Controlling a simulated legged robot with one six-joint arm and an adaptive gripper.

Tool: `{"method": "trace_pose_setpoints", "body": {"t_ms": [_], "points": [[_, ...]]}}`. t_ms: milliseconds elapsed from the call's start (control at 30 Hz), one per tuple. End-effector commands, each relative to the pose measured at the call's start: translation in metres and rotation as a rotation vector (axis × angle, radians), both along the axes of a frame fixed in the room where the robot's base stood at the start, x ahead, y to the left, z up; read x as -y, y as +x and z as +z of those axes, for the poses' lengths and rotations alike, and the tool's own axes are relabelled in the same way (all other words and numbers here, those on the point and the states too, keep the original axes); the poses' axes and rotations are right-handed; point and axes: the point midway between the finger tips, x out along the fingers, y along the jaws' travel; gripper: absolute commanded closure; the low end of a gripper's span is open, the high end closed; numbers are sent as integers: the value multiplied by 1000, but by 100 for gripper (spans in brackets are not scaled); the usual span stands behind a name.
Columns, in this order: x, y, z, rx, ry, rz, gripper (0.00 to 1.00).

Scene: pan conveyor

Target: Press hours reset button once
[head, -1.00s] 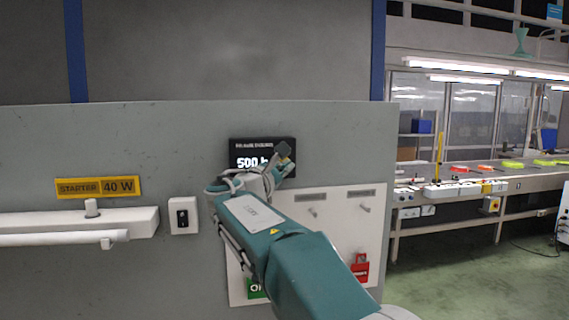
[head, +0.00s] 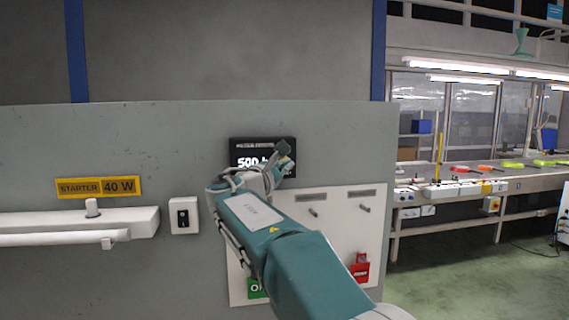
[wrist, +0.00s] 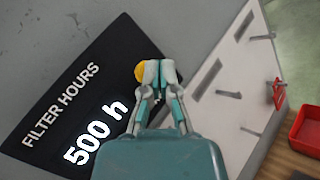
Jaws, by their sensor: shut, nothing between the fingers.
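A black filter hours display (head: 243,148) is fixed on the grey wall panel. It also shows in the wrist view (wrist: 62,118), tilted, reading "FILTER HOURS" and "500 h". A round yellow button (wrist: 141,72) shows at the display's right end in the wrist view, partly covered by my fingertips. My gripper (wrist: 158,72) is shut and empty, its tips over the button's edge. I cannot tell whether they touch it. In the head view my gripper (head: 285,160) is in front of the display's right part and hides the button.
A white board (head: 340,230) with pegs and a red tag (head: 360,268) is below right of the display. A white switch (head: 184,215) and a starter lamp fixture (head: 60,225) are at left. A red bin (wrist: 306,128) shows in the wrist view.

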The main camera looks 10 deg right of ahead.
Motion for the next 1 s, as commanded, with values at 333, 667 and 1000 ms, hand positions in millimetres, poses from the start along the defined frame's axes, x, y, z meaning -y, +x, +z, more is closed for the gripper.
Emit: {"method": "trace_pose_setpoints", "body": {"t_ms": [333,667,1000], "points": [[0,3,0,-1,-1,0,100],[0,7,0,0,0,0,100],[0,8,-1,-1,0,0,100]]}}
